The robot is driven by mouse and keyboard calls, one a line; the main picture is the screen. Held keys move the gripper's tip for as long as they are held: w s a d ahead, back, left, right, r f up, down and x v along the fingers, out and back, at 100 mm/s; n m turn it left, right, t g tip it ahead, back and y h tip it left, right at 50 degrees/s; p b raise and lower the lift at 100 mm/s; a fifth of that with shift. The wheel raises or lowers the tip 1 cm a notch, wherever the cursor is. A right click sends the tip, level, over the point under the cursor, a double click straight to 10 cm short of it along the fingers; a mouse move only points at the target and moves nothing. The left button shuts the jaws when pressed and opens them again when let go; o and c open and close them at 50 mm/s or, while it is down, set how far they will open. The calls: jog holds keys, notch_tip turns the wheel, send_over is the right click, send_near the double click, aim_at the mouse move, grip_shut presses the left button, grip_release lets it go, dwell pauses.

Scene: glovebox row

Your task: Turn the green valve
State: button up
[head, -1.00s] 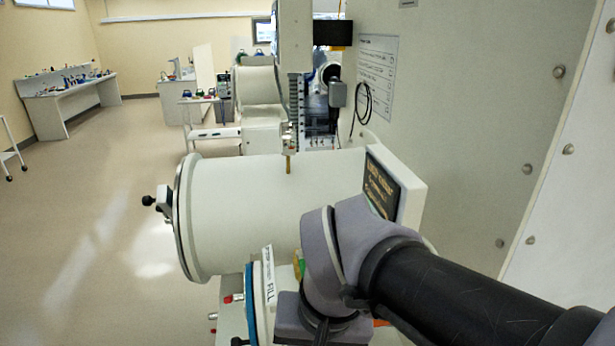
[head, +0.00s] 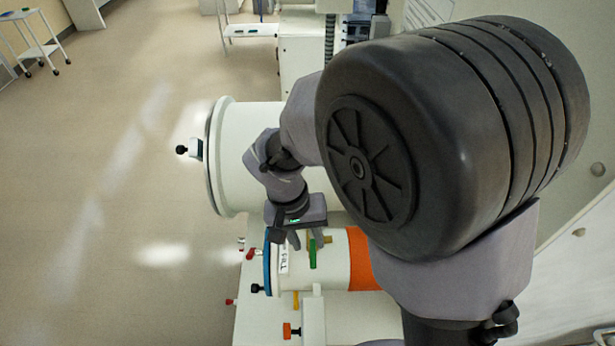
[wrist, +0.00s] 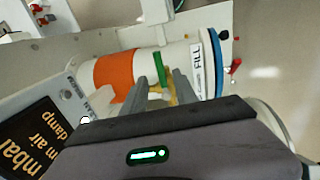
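The green valve (head: 312,254) has a narrow bar handle on a small white cylinder marked FILL, with brass-coloured fittings by it. In the wrist view the green handle (wrist: 158,70) stands upright in the picture, between the lines of my two fingers and just past their tips. My gripper (head: 305,240) is right above the handle in the head view. Its fingers (wrist: 160,82) are apart with nothing held between them. I cannot tell whether either finger touches the handle. The valve's base is partly hidden by the fingers in the wrist view.
The white cylinder has an orange band (head: 360,262) and a blue rim (head: 267,262). A larger white cylinder (head: 232,160) lies just behind. Red, black and orange-handled (head: 290,330) fittings stick out nearby. A dark lettered panel (wrist: 35,135) stands at left in the wrist view. Open floor lies left.

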aim_at(312, 254)
jog(key=f, duration=0.4)
jog(key=shift+s+d, duration=0.25)
jog(key=shift+d, duration=0.1)
jog(key=shift+w+d+f, duration=0.1)
jog(key=shift+w+f, duration=0.05)
jog(key=shift+f, duration=0.1)
grip_shut()
dwell(0.9)
